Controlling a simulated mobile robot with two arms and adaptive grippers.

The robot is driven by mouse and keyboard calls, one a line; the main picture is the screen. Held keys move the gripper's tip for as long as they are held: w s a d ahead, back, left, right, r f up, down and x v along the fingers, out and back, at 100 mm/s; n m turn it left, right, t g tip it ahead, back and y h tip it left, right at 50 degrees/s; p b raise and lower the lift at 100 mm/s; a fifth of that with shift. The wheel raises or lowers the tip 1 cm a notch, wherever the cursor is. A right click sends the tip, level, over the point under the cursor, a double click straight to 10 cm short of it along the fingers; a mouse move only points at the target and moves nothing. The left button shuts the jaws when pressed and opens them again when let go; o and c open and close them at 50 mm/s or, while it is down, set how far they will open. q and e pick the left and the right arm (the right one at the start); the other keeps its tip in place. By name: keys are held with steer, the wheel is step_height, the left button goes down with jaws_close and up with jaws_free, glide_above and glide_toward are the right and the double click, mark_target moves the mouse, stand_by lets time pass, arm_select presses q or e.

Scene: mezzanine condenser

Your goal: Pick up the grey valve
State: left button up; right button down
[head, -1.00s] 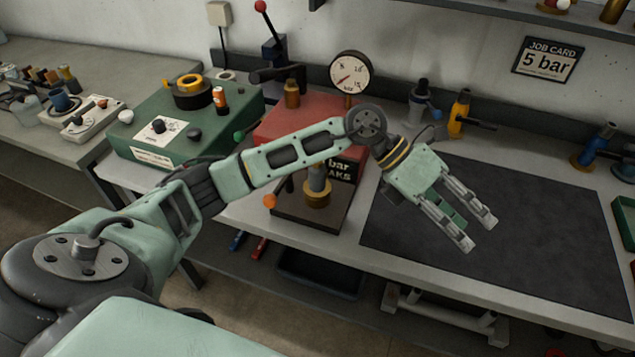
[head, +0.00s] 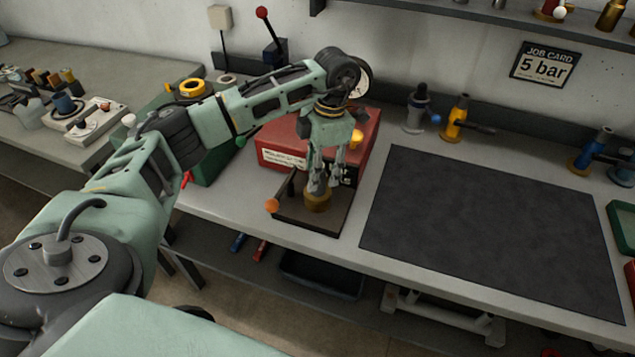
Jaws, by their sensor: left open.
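A grey valve body (head: 317,184) stands upright on a brass fitting (head: 317,203) on the dark plate of the red test rig (head: 273,154). My left gripper (head: 323,182) points down over it, open, with its fingers around or just in front of the grey body; I cannot tell whether they touch it. The gripper hides most of the grey body. Another grey valve (head: 418,111) with a blue knob stands upright at the back of the bench, right of the rig, well away from the gripper. My right gripper is out of view.
A lever with an orange ball (head: 272,205) sticks out left of the fitting. A yellow valve (head: 456,118) and a blue valve (head: 592,151) stand along the back. The dark mat (head: 490,225) is bare. My arm crosses the green unit and partly covers the gauge.

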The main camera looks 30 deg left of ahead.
arm_select(q)
steer(key=shift+s+a+f, duration=0.1)
steer(key=shift+s+f, duration=0.05)
steer(key=shift+f, duration=1.15)
steer(key=shift+c, duration=0.7)
jaws_close()
